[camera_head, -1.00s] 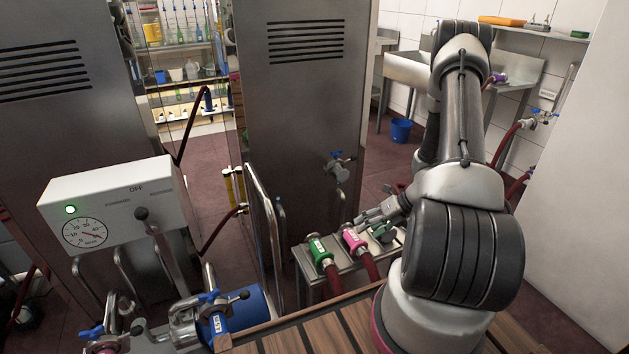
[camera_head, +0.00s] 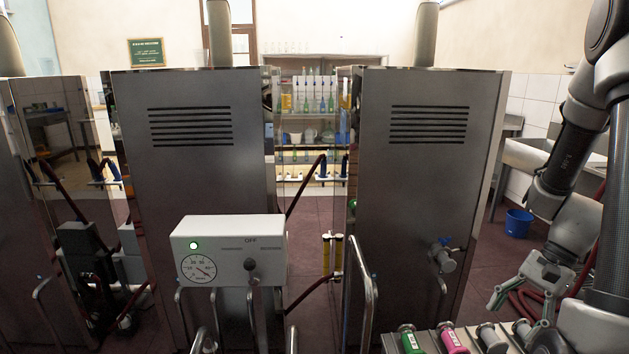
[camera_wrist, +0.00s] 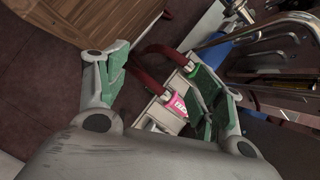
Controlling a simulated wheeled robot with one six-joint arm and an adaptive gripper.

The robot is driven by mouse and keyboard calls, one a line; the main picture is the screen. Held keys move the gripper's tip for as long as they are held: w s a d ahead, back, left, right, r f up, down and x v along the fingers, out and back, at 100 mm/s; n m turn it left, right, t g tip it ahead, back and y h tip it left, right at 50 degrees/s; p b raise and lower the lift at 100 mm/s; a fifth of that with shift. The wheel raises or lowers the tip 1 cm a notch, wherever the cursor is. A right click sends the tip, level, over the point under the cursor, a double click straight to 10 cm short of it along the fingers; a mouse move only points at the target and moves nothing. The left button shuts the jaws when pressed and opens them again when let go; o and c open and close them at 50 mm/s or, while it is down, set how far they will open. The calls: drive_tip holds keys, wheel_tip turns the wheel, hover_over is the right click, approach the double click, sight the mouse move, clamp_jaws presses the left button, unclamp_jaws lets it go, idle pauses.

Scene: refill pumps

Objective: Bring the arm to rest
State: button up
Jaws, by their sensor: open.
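My gripper (camera_head: 515,312) is at the lower right of the head view, its fingers apart and pointing down and left. It appears just above or behind the right part of the hose rack (camera_head: 432,340); the exact gap is unclear. In the wrist view the two green-padded fingers (camera_wrist: 160,72) are spread, with nothing held between them. The pink hose end (camera_head: 453,338) sits in the rack and also shows between the fingers in the wrist view (camera_wrist: 178,105). My arm (camera_head: 575,150) runs up the right edge of the head view and is partly cut off.
A green hose end (camera_head: 410,341) and grey ends (camera_head: 490,338) share the rack. Tall steel cabinets (camera_head: 430,180) stand behind, one with a blue-handled tap (camera_head: 443,252). A white gauge box (camera_head: 228,250) stands left. A blue bucket (camera_head: 518,222) is on the floor behind the arm.

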drive_tip(key=s+a+r+n+t+h, duration=0.2)
drive_tip(key=r+n, duration=0.2)
drive_tip(key=r, duration=0.3)
drive_tip(key=s+a+r+n+t+h, duration=0.1)
drive_tip(key=r+n, duration=0.3)
drive_tip(key=r, duration=0.4)
drive_tip(key=s+a+r+n+t+h, duration=0.2)
drive_tip(key=s+a+r+n+t, duration=0.1)
drive_tip(key=r, duration=0.5)
drive_tip(key=shift+s+n+h, duration=0.3)
drive_tip(key=shift+s+n, duration=0.2)
drive_tip(key=shift+n, duration=0.3)
